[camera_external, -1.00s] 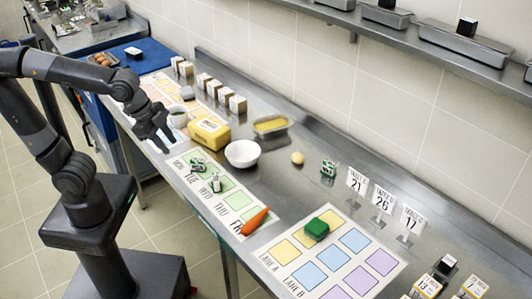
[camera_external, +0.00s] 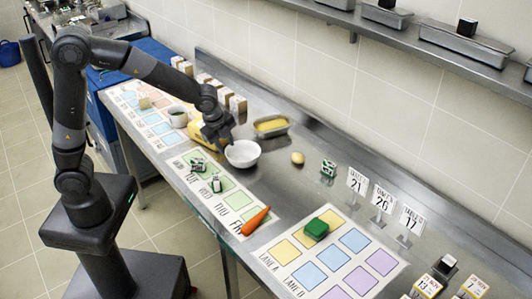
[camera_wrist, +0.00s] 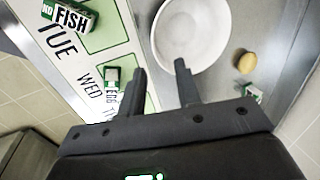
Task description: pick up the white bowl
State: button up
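The white bowl (camera_external: 242,154) stands upright on the steel counter, and its inside looks empty. It also shows at the top of the wrist view (camera_wrist: 192,32). My gripper (camera_external: 220,143) is just left of the bowl in the external view. In the wrist view my gripper (camera_wrist: 162,82) has its two fingers apart, with nothing between them. One fingertip appears close to the bowl's near rim; I cannot tell whether it touches.
A yellow block (camera_external: 202,136) lies behind my gripper, partly hidden. A metal tray with yellow contents (camera_external: 271,125) and a potato-like item (camera_external: 297,158) lie near the bowl. A weekday mat (camera_external: 228,196) holds small boxes and a carrot (camera_external: 255,221).

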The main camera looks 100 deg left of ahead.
aim_at(229, 159)
jog(key=x, duration=0.7)
jog(key=shift+s+f, duration=0.2)
jog(key=shift+s, duration=0.2)
jog(key=shift+w+a+f, duration=0.1)
jog(key=shift+w+f, duration=0.05)
jog(key=shift+f, duration=0.3)
jog(key=shift+c, duration=0.4)
grip_shut()
